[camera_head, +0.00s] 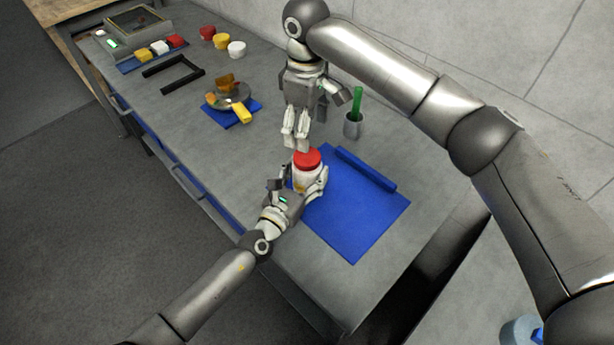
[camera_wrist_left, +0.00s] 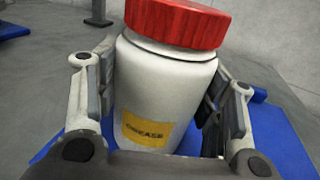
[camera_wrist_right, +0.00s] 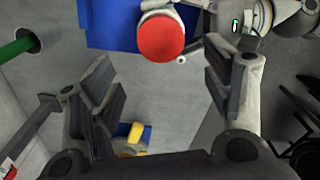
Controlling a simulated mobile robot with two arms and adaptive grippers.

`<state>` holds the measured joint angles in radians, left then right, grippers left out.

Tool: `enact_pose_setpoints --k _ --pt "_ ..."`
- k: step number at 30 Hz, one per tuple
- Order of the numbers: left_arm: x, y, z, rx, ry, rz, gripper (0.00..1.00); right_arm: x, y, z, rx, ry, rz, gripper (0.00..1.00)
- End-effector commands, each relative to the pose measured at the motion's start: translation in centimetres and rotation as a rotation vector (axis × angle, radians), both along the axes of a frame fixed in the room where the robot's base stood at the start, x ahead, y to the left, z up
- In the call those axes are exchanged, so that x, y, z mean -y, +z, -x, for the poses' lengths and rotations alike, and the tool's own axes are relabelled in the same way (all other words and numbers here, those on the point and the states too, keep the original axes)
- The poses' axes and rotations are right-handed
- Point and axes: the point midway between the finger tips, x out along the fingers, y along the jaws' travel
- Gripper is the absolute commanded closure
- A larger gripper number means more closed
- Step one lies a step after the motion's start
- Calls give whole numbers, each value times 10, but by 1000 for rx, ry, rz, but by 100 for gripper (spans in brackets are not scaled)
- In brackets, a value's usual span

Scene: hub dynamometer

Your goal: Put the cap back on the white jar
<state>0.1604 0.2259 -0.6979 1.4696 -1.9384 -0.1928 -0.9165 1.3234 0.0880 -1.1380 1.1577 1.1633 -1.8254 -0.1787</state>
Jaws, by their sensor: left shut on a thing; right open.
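The white jar (camera_head: 303,179) stands at the left edge of the blue mat, with a yellow "GREASE" label in the left wrist view (camera_wrist_left: 158,100). The red cap (camera_head: 307,158) sits on top of the jar. In the left wrist view the cap (camera_wrist_left: 178,22) covers the mouth, with a little white neck below its rim; I cannot tell whether it is screwed down. My left gripper (camera_wrist_left: 160,90) is shut around the jar's body. My right gripper (camera_head: 296,141) is open and empty, just above and behind the cap. The right wrist view shows the cap (camera_wrist_right: 160,38) beyond its fingertips.
A round dish (camera_head: 222,98) with yellow pieces lies farther left. A black frame (camera_head: 172,75) and coloured jars are at the far end.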

Motion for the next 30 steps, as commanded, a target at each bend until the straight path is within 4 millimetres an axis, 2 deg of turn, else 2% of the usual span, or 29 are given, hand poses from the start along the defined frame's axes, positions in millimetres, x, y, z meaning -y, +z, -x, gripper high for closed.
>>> enact_pose_setpoints --k 12,16,30 --pt "0 0 0 0 1 -1 100 1 -1 1 -7 40 1 28" --pt "0 0 0 0 1 -1 100 1 -7 1 -8 39 1 28" --pt "0 0 0 0 1 -1 100 1 -71 1 -7 38 2 28"
